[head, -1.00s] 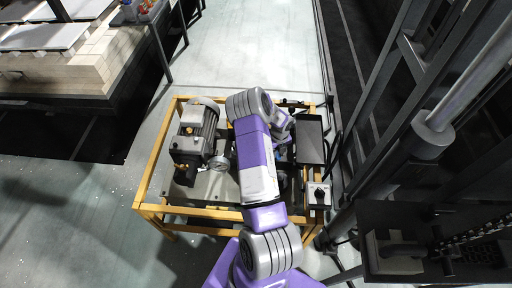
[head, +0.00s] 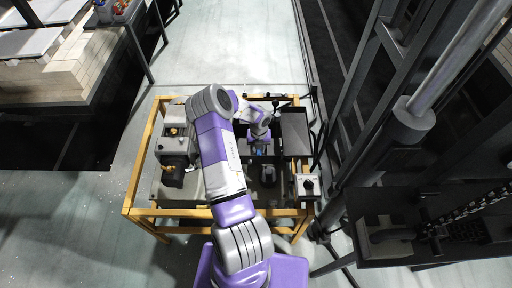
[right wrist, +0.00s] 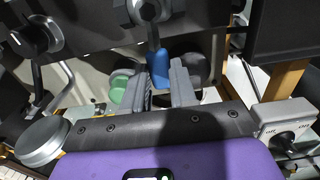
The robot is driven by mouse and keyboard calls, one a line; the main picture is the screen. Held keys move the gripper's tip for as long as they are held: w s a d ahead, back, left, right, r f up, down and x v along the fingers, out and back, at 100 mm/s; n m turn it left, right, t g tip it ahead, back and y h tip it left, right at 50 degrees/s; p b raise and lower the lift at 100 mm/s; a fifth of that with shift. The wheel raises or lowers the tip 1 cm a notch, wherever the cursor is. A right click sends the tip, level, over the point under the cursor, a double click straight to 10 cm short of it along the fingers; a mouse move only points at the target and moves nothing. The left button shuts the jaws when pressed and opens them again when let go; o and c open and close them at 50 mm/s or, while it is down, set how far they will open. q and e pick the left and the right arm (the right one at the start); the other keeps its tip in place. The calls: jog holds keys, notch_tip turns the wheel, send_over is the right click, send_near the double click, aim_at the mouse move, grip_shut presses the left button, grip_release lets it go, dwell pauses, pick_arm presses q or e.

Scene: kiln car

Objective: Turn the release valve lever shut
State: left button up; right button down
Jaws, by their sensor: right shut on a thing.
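The release valve lever has a blue grip (right wrist: 158,70) in the right wrist view. It runs down in the picture from a grey hex fitting (right wrist: 143,12) on a dark block. My right gripper (right wrist: 160,92) has its two grey fingers on either side of the blue grip, closed on it. In the head view my right gripper (head: 259,150) reaches down into the yellow-framed power unit (head: 140,172), and only a small bit of blue shows there. The lever's exact angle is hard to tell from the head view. My left gripper is not in view.
A motor and pump (head: 172,147) stand at the left inside the frame. A dark tray (head: 295,135) and a switch box (head: 307,186) sit on its right side. A dark post (head: 390,130) and chain stand to the right. Open floor lies to the left.

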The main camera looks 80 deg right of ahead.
aim_at(259, 150)
jog(key=c, duration=0.9)
grip_release()
notch_tip(259, 150, up, 8)
jog(key=p, duration=0.2)
jog(key=shift+f+p, duration=0.2)
jog(key=shift+p, duration=0.1)
